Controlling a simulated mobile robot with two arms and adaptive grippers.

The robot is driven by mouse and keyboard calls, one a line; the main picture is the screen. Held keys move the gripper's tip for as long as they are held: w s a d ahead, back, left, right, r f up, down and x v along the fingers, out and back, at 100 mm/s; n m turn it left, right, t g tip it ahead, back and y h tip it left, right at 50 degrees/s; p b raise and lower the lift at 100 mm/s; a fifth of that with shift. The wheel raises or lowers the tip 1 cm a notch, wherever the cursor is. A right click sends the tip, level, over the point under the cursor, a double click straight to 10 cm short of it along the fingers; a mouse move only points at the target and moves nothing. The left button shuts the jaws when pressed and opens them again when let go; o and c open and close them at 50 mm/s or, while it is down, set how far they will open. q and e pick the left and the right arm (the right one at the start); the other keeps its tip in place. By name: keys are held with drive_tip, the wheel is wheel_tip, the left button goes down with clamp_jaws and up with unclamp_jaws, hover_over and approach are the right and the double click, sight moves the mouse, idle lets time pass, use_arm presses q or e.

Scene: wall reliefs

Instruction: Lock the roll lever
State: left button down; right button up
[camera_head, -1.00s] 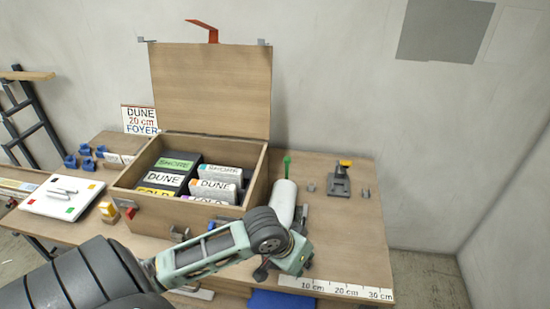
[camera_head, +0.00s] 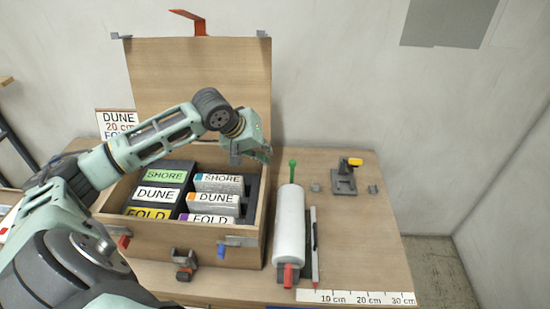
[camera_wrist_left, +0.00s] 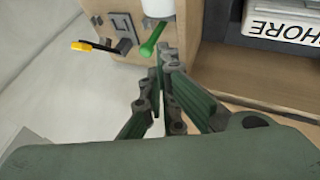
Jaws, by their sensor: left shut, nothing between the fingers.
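A white roll (camera_head: 290,222) lies on the table to the right of the wooden box. A green lever (camera_head: 293,168) stands up at its far end, and a red piece (camera_head: 289,275) sits at its near end. My left gripper (camera_head: 262,153) is shut and empty, raised over the box's right side, left of the green lever. In the left wrist view the shut fingers (camera_wrist_left: 164,60) point toward the green lever (camera_wrist_left: 153,37), with the white roll (camera_wrist_left: 158,8) beside it. I cannot tell the exact gap. My right gripper is not in view.
The open wooden box (camera_head: 183,243) holds several labelled blocks. Its lid (camera_head: 200,80) stands upright behind my arm. A grey bracket with a yellow handle (camera_head: 354,162) is right of the green lever.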

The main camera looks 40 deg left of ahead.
use_arm(q)
drive_tip(key=p, duration=0.2)
approach(292, 174)
drive_tip(key=w+a, duration=0.2)
drive_tip(key=shift+x, duration=1)
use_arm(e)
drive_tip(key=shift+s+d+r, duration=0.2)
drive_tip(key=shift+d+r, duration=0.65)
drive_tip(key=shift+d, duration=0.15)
use_arm(q)
drive_tip(key=shift+s+f, duration=0.15)
drive_tip(key=shift+s, duration=0.05)
drive_tip(key=shift+w, duration=0.15)
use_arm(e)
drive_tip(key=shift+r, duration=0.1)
